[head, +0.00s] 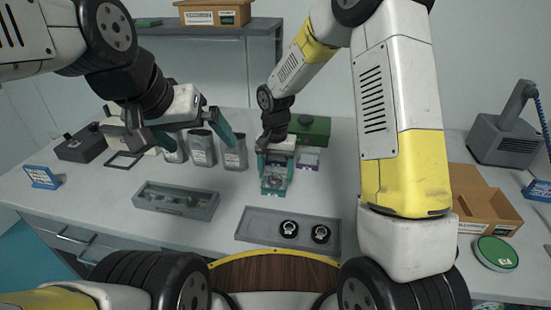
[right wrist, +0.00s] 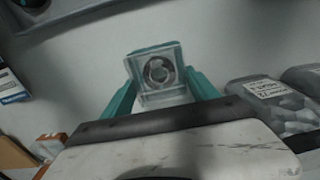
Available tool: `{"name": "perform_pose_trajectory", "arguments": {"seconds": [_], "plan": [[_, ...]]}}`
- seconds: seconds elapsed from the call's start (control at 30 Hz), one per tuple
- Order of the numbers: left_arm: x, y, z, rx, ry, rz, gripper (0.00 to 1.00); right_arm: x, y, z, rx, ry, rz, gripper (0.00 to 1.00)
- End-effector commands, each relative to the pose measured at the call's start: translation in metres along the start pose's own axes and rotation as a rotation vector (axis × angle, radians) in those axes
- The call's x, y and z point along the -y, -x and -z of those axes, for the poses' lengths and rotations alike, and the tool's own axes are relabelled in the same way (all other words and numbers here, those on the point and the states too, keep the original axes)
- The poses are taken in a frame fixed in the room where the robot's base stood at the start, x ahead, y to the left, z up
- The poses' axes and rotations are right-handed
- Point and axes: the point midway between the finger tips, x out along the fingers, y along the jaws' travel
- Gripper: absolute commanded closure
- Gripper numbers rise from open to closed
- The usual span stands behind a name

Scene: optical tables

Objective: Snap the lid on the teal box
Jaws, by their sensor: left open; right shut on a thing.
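The teal box (head: 275,186) stands on the table near the middle, with a clear part over it and a ring-shaped piece visible inside. In the right wrist view the clear part (right wrist: 158,72) sits between my fingers, with a teal edge along its far side. My right gripper (head: 277,165) points down and is shut on the clear lid; I cannot tell whether the lid is seated on the box all around. My left gripper (head: 194,142) is open and empty, in front of the grey containers to the left of the box.
A purple-based clear box (head: 309,158) stands just right of my right gripper, with a green box (head: 312,128) behind. Grey labelled containers (head: 235,157) stand to the left. A grey tray (head: 262,226) with two round pieces and a long grey case (head: 176,202) lie in front.

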Motion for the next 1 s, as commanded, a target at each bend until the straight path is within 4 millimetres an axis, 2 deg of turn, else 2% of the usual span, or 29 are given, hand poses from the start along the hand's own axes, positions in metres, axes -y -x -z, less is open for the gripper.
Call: {"name": "perform_pose_trajectory", "arguments": {"seconds": [0.93,0.97,1.0], "plan": [[0.0000,0.0000,0.0000,0.000,0.000,0.000,0.00,0.0005,-0.0074,0.0002,-0.001,0.000,0.000,0.71],[0.0000,0.0000,0.0000,0.000,0.000,0.000,0.00,0.0005,-0.0074,0.0002,-0.001,0.000,0.000,0.28],[0.0000,0.0000,0.0000,0.000,0.000,0.000,0.00,0.0004,-0.0074,0.0002,-0.001,0.000,0.000,0.20]]}}
